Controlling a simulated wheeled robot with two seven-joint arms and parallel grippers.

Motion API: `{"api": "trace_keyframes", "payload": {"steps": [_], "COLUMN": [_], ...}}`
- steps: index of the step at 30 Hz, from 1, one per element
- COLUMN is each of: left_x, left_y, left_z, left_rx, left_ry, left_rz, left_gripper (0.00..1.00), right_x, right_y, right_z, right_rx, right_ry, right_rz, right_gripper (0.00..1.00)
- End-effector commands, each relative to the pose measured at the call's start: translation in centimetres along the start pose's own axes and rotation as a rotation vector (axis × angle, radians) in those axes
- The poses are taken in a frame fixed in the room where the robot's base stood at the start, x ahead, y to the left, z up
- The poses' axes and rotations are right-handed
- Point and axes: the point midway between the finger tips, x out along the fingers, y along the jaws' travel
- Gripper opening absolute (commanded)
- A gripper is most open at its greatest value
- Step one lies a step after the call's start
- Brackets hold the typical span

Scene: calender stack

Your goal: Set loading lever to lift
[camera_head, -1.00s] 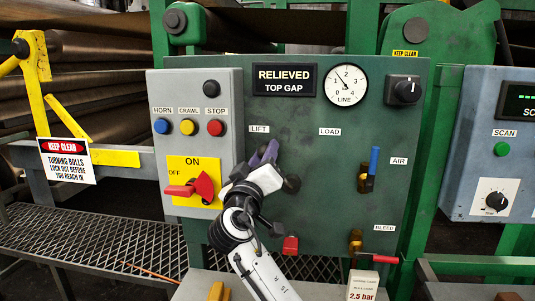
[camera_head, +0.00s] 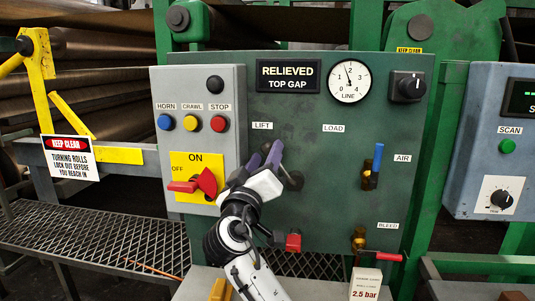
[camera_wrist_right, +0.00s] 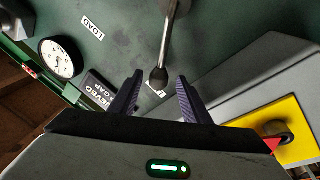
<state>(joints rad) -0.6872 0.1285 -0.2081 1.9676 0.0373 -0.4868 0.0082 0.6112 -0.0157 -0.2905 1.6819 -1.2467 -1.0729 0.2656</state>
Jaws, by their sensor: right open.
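The loading lever is a metal rod with a black knob (camera_wrist_right: 159,77) in the right wrist view. Its knob points towards the LIFT label, which it partly covers. In the head view the lever's rod is largely hidden by my right gripper (camera_head: 264,156); a dark round part, probably its hub (camera_head: 295,181), shows just right of the gripper. My right gripper (camera_wrist_right: 157,78) is open, with purple fingers either side of the knob in the picture; I cannot tell whether they touch it. The LIFT label (camera_head: 262,126) is above the gripper, and LOAD (camera_head: 333,128) is to its right.
The grey switch box (camera_head: 228,100) with horn, crawl and stop buttons and a red rotary switch (camera_head: 205,183) stands close left of the gripper. The blue AIR handle (camera_head: 377,158) and red BLEED handle (camera_head: 389,257) are right. The panel (camera_head: 335,190) between is clear.

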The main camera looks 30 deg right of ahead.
Motion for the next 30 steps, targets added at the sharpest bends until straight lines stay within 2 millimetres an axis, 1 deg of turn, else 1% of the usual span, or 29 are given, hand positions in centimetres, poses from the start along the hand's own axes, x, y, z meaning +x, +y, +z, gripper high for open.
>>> {"api": "trace_keyframes", "payload": {"steps": [1,6,9,12,17,30], "left_x": [0.2,0.5,0.6,0.7,0.7,0.6], "left_y": [0.0,0.0,0.1,0.2,0.3,0.4], "left_z": [0.2,0.2,0.3,0.3,0.1,-0.1], "left_rx": [0.001,0.004,0.006,0.006,0.005,0.005], "left_ry": [0.001,0.005,0.002,0.002,0.007,0.012], "left_rz": [0.0,0.002,0.003,0.005,0.006,0.007], "left_gripper": [0.0,0.0,0.0,0.0,0.0,0.0], "right_x": [-1.2,-4.6,-6.0,-7.0,-7.5,-7.5], "right_y": [-0.3,-0.3,-0.2,-0.2,-0.1,-0.2], "right_z": [0.2,0.1,0.1,0.1,0.0,0.1], "right_rx": [0.003,0.002,0.0,0.0,0.0,-0.003], "right_ry": [0.001,0.001,0.0,0.0,0.0,-0.001], "right_rz": [-0.004,-0.005,-0.004,-0.003,-0.002,-0.006], "right_gripper": [0.43,0.43,0.43,0.43,0.43,0.43]}}
